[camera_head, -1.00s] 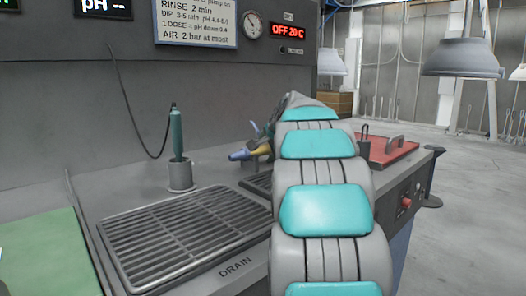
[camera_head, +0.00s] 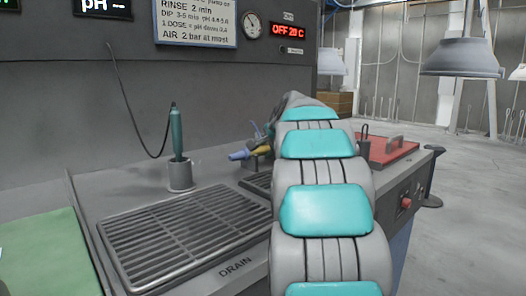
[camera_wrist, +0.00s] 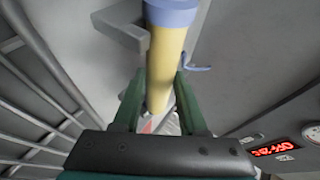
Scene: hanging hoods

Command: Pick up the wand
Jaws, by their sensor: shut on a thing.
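The wand has a yellow body (camera_wrist: 162,62) and a blue end (camera_wrist: 172,12) in the wrist view. In the head view its yellow part (camera_head: 260,149) and blue end (camera_head: 239,155) point left, just left of my arm. My gripper (camera_wrist: 160,92) has its two green fingers on either side of the yellow body, shut on it. A grey bracket (camera_wrist: 120,28) is close beside the wand in the wrist view; I cannot tell whether they touch. In the head view my arm hides most of the gripper and the wand's far part.
A green-handled probe (camera_head: 177,135) on a cable stands in a grey holder (camera_head: 180,177) to the left. A slatted drain grate (camera_head: 185,235) lies in front. A red lid (camera_head: 388,149) is right of my arm. Lamp hoods (camera_head: 462,60) hang at right over open floor.

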